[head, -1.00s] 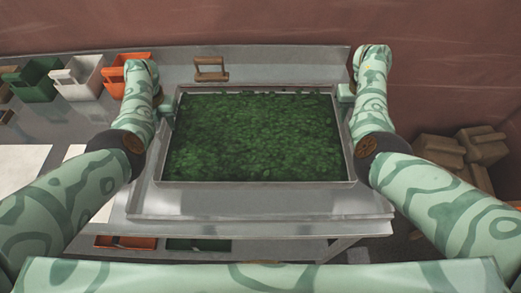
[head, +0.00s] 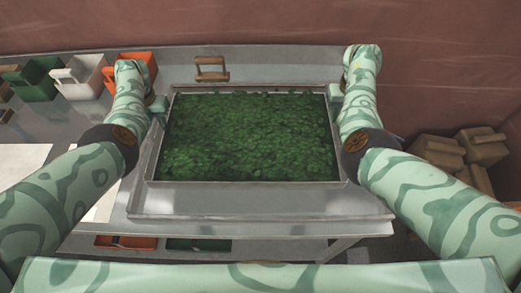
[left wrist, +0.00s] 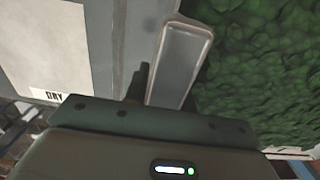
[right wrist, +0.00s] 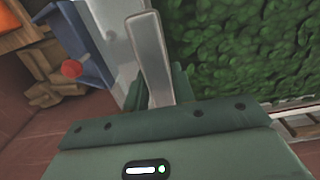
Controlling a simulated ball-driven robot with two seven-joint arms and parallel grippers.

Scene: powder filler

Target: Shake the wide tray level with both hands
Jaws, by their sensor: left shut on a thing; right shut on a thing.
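The wide tray (head: 250,183) is a shallow metal tray filled with a layer of green leaf-like pieces (head: 250,135). My left gripper (head: 160,107) is shut on the tray's left side and my right gripper (head: 336,102) is shut on its right side. The left wrist view shows a metal tray handle (left wrist: 180,60) at the jaws. The right wrist view shows a metal handle (right wrist: 150,55) at the jaws too. The leaves look evenly spread and the tray looks about level. The fingertips are mostly hidden.
A metal table surface (head: 260,215) lies under and in front of the tray. Green (head: 38,80), white (head: 80,78) and orange (head: 128,70) scoop-like bins stand at back left. A wooden handle (head: 211,69) is behind the tray. Brown boxes (head: 460,150) sit at right.

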